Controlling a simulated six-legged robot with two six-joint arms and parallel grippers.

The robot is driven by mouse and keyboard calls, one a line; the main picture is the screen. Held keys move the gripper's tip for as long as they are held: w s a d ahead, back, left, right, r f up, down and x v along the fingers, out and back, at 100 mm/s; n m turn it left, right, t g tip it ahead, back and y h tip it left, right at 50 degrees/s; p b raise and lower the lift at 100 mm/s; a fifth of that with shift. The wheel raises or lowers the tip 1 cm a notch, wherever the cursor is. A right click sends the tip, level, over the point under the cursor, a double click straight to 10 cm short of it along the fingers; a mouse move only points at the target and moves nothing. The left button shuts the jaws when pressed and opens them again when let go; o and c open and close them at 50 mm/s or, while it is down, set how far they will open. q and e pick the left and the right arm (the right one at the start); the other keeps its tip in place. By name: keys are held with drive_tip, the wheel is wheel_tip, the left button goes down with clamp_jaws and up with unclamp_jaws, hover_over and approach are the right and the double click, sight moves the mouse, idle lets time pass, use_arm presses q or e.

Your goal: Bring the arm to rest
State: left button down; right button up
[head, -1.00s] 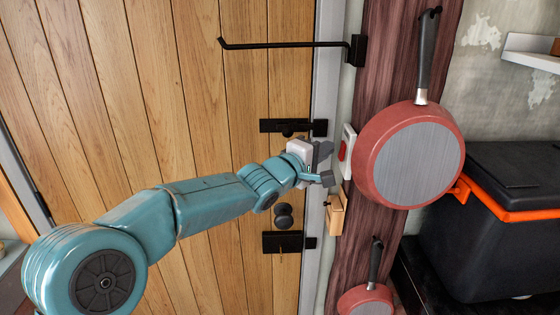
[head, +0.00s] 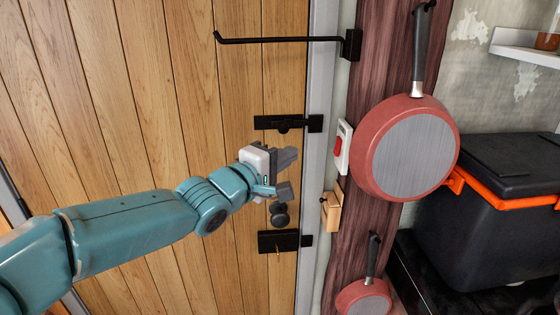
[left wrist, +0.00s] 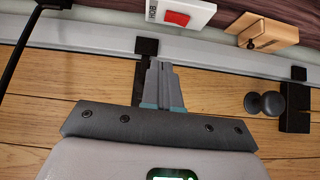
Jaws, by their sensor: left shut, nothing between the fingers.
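My left arm (head: 120,235) reaches in from the left in the head view, in front of the wooden door. My left gripper (head: 292,172) is shut and empty, apart from the door and left of the red switch. In the left wrist view the closed fingers (left wrist: 161,85) point toward the door frame, with the black bolt partly hidden behind them. My right gripper is not in view.
A red rocker switch (head: 341,147) and a small wooden block (head: 332,212) are right of the door. A black door knob (head: 280,215) is near my gripper. A red pan (head: 412,150) hangs on the post, and a black bin (head: 480,250) stands right.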

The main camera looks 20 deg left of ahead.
use_arm(q)
wheel_tip(320, 180, down, 32)
drive_tip(key=s+n+g+y, duration=0.2)
drive_tip(key=s+g, duration=0.1)
drive_tip(key=g, duration=0.4)
drive_tip(key=s+d+f+m+g, duration=0.25)
drive_tip(key=s+f+g, duration=0.25)
drive_tip(key=s+f, duration=1)
drive_tip(key=s+d+f+m+g, duration=0.1)
drive_tip(key=s+f+m+g, duration=0.3)
drive_tip(key=s+f+m, duration=0.3)
drive_tip(key=s+m, duration=0.4)
drive_tip(key=s, duration=0.2)
drive_tip(key=shift+s+d+f+y, duration=0.15)
drive_tip(key=shift+s+d+y, duration=0.05)
drive_tip(key=shift+s+y, duration=0.15)
